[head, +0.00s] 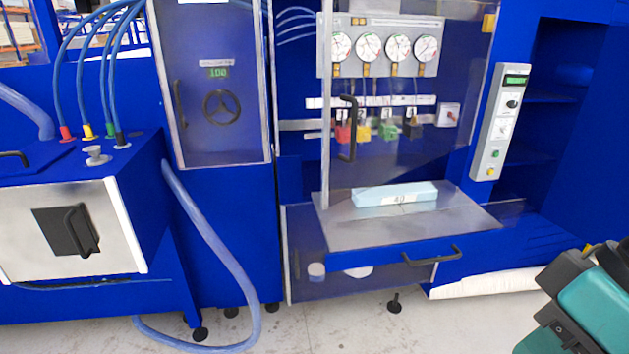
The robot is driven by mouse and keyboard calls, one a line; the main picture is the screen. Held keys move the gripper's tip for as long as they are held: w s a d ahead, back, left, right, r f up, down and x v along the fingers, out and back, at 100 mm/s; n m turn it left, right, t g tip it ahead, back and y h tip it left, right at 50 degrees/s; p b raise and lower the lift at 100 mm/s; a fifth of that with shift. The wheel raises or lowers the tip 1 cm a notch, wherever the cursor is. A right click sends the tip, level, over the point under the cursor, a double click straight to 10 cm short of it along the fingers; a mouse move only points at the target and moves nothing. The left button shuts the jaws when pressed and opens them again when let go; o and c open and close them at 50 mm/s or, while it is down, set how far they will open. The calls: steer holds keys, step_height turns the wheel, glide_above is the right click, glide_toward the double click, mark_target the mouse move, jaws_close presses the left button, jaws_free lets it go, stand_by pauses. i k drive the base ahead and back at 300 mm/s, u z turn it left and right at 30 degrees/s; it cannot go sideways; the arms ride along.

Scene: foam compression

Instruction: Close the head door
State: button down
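A clear door with a black handle (348,128) stands in front of the gauge bay at centre. I take it for the head door, though no label marks it. Its left metal edge (325,100) stands right of the bay's left side, with a gap between them; it looks ajar, but how far is hard to tell. A teal and dark part of my arm (587,305) shows at the lower right, well away from this door. My gripper's fingers do not show.
Below the door, a grey shelf (350,233) with a front handle holds a light blue foam block (395,194). A lower clear panel (345,285) is underneath. A control box (501,120) hangs at right. A blue hose (215,240) loops at left.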

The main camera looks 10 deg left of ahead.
mark_target(325, 140)
steer(key=u, duration=0.1)
steer(key=i, duration=0.9)
steer(key=z, duration=0.45)
